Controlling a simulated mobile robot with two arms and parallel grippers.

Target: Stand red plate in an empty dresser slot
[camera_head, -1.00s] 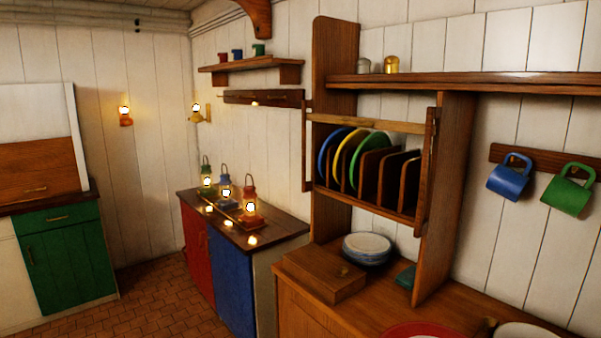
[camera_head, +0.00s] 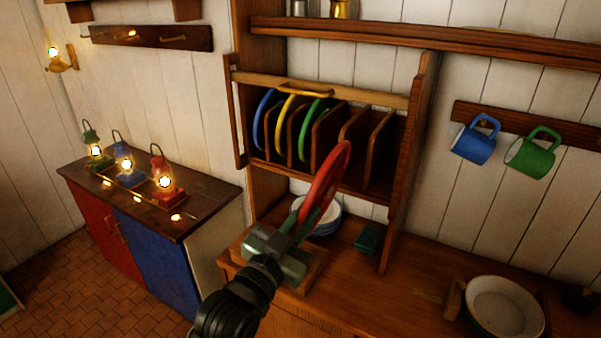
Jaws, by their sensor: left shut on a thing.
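The red plate (camera_head: 328,180) is held up nearly edge-on by my left gripper (camera_head: 303,228), which is shut on its lower part. The plate is tilted, top leaning right, and overlaps the rack's lower edge in the picture; I cannot tell how far in front it is. The dresser rack (camera_head: 412,140) has upright wooden dividers. A blue plate (camera_head: 259,125), a yellow plate (camera_head: 281,122) and a green plate (camera_head: 306,135) stand in its left slots. The slots to the right, such as the one between the right dividers (camera_head: 378,150), look empty. My right gripper is not in view.
Stacked bowls (camera_head: 328,224) and a small green block (camera_head: 368,239) are on the counter (camera_head: 400,285) below the rack. A wooden box (camera_head: 313,272) is partly behind my gripper. A white dish (camera_head: 503,305) sits at right. Blue (camera_head: 473,144) and green (camera_head: 533,153) mugs hang on the wall.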

